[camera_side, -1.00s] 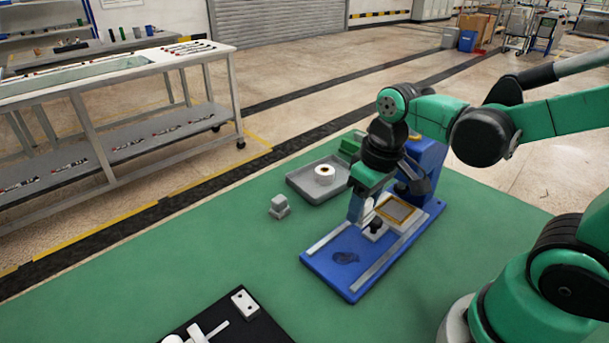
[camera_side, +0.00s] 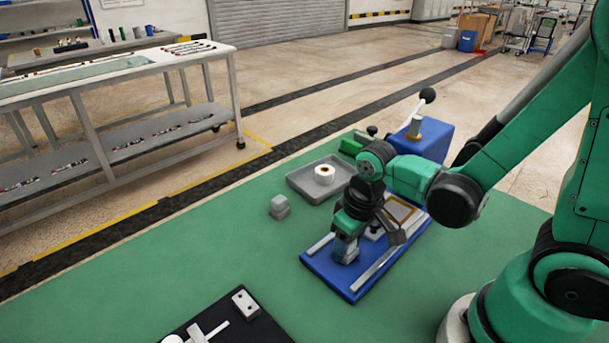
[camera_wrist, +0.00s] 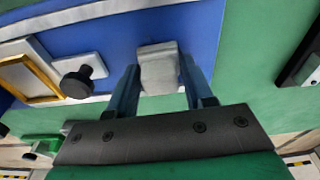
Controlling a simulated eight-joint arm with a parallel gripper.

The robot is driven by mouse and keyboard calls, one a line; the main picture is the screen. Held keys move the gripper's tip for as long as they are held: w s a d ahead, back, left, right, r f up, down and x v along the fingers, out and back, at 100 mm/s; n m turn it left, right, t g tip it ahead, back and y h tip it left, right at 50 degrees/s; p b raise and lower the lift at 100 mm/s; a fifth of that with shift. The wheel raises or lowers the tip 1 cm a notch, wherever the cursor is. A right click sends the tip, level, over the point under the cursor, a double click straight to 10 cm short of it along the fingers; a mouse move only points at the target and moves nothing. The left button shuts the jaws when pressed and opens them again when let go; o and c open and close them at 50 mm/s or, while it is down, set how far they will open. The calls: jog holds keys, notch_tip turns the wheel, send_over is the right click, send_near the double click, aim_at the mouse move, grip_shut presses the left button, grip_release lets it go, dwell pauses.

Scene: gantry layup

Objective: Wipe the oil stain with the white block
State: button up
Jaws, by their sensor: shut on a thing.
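My gripper (camera_side: 347,240) is shut on the white block (camera_wrist: 158,70), which sits between its two fingers in the wrist view. In the side view the block (camera_side: 345,252) is low at the front part of the blue base plate (camera_side: 324,266), at or just above its surface; I cannot tell whether it touches. The oil stain is hidden in both views now; the gripper and block are over the spot where the dark patch showed earlier.
A metal rail (camera_side: 378,270) runs along the plate's right side. A black knob (camera_wrist: 78,84) and a yellow-edged frame (camera_wrist: 32,78) stand near the gripper. A grey tray (camera_side: 305,188) holds a white roll (camera_side: 324,174). A small grey block (camera_side: 279,207) sits on the open green mat (camera_side: 200,262).

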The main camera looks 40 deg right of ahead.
aim_at(331, 267)
jog(key=a, duration=0.3)
jog(key=shift+a, duration=0.15)
jog(key=shift+d, duration=2.8)
jog(key=shift+s+d, duration=0.1)
jog(key=shift+s, duration=0.05)
jog(key=shift+a, duration=3)
jog(key=shift+d, duration=3.1)
notch_tip(331, 267, up, 2)
jog(key=shift+s+a+r, duration=0.1)
jog(key=shift+r, duration=0.05)
notch_tip(331, 267, up, 6)
jog(key=shift+f, duration=0.2)
